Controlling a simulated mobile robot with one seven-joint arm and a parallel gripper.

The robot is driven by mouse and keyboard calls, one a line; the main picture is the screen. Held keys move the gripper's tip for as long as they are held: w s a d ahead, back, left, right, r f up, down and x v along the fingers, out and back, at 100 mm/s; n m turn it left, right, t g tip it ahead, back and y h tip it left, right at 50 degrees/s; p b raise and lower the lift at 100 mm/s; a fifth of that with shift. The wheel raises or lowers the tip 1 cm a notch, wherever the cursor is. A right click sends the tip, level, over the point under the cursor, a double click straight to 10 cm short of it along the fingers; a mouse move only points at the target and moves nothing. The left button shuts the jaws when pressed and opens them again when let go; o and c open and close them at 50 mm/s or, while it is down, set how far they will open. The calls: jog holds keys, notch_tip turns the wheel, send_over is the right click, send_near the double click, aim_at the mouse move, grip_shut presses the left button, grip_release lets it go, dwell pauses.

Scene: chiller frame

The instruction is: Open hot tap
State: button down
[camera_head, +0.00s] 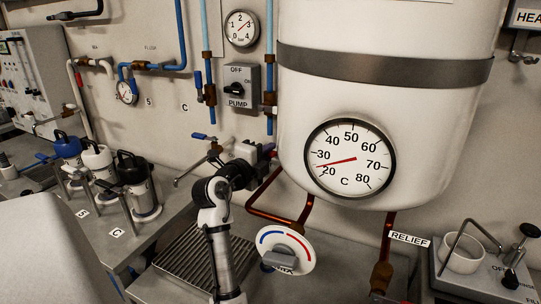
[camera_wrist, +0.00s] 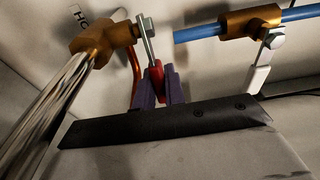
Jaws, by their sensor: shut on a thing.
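In the wrist view, the hot tap is a brass body (camera_wrist: 93,42) beside a partly hidden label starting "HO". A bare metal stem (camera_wrist: 147,42) leads from it to a red lever grip (camera_wrist: 157,78). My gripper (camera_wrist: 159,88) has its two purple fingers closed on either side of that red grip. A silvery, streaked spout runs down and left from the brass body. In the head view, my gripper (camera_head: 264,153) is at the wall left of the white tank, and the hot tap is mostly hidden behind it.
A cold tap with a blue lever (camera_head: 205,137) is just left of my gripper. The white tank (camera_head: 390,90) with a temperature dial (camera_head: 350,160) overhangs on the right. A red-blue dial (camera_head: 284,250) and a drain grate (camera_head: 195,262) lie below. Several lidded jugs stand at left.

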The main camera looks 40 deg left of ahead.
jog(key=c, duration=1.5)
grip_release()
jog(key=shift+o, duration=0.2)
jog(key=shift+s, duration=0.1)
jog(key=s+d+b, duration=0.2)
jog(key=s+b, duration=0.2)
jog(key=s, duration=0.9)
jog(key=shift+s+d, duration=0.15)
jog(key=shift+s, duration=0.1)
jog(key=shift+c, duration=0.4)
